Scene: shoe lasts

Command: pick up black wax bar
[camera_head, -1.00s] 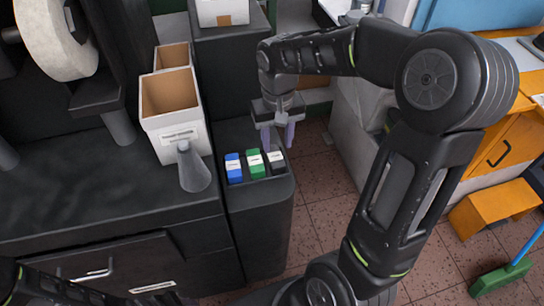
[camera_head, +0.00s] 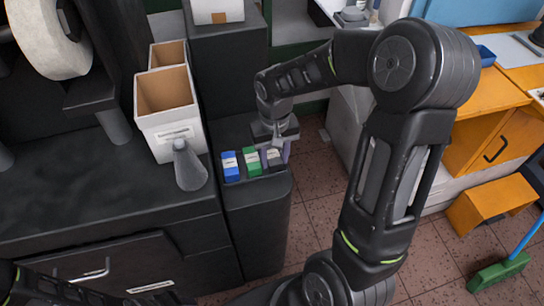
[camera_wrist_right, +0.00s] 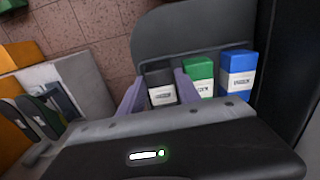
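The black wax bar (camera_wrist_right: 161,86) with a white label stands in a dark tray (camera_wrist_right: 205,25), beside a green bar (camera_wrist_right: 199,78) and a blue bar (camera_wrist_right: 237,75). In the head view the black bar (camera_head: 276,165) is partly hidden by my right gripper (camera_head: 279,147). In the right wrist view the pale purple fingers of my right gripper (camera_wrist_right: 160,88) are apart, one on each side of the black bar. The right finger lies between the black and green bars. Whether the fingers touch the bar cannot be told. My left gripper is out of view.
A grey cone (camera_head: 189,166) and a white open-topped box (camera_head: 170,115) stand on the dark counter (camera_head: 80,190) left of the tray. A tiled floor (camera_head: 318,205) lies to the right. An orange workbench (camera_head: 480,130) stands farther right.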

